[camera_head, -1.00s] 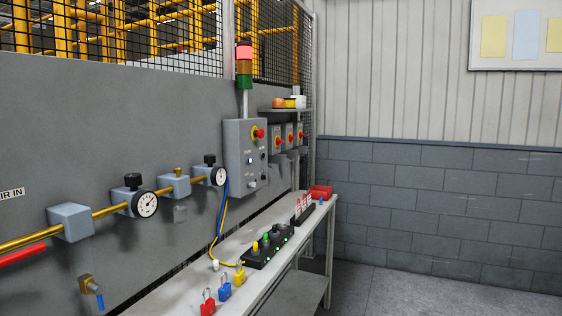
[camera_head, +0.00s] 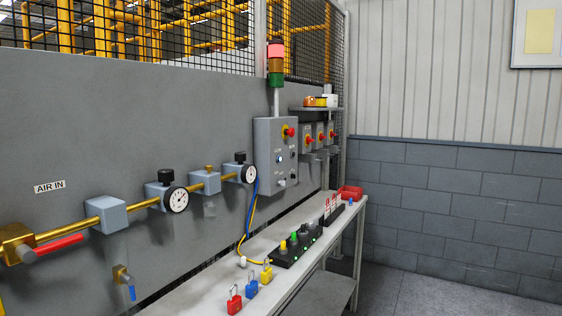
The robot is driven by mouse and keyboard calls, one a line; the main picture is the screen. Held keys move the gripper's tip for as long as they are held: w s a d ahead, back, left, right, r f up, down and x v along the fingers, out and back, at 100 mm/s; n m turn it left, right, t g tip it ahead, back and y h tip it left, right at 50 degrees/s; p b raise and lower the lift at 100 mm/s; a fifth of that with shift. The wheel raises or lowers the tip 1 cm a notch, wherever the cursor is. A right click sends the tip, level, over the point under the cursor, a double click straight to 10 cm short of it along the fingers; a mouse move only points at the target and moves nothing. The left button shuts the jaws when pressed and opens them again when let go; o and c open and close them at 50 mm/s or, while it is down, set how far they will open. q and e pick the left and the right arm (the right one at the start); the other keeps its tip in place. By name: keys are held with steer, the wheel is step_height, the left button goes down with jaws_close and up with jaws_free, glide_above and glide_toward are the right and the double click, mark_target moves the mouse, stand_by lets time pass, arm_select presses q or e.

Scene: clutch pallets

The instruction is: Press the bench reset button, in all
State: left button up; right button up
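A grey control box (camera_head: 276,155) is fixed to the grey panel, right of the middle of the view. It carries a red mushroom button on a yellow ring (camera_head: 289,132), a lit white round button (camera_head: 279,159) and small dark knobs on its right side. The labels are too small to read, so I cannot tell which one is the reset button. A stack light (camera_head: 275,60) stands above the box with its red top segment bright. Neither of my grippers is in view.
A narrow bench (camera_head: 215,290) runs below the box, holding red, blue and yellow padlocks (camera_head: 252,288), a black station with coloured knobs (camera_head: 296,246) and a red tray (camera_head: 350,193). A brass pipe with gauges (camera_head: 177,199) crosses the panel. Floor is free at right.

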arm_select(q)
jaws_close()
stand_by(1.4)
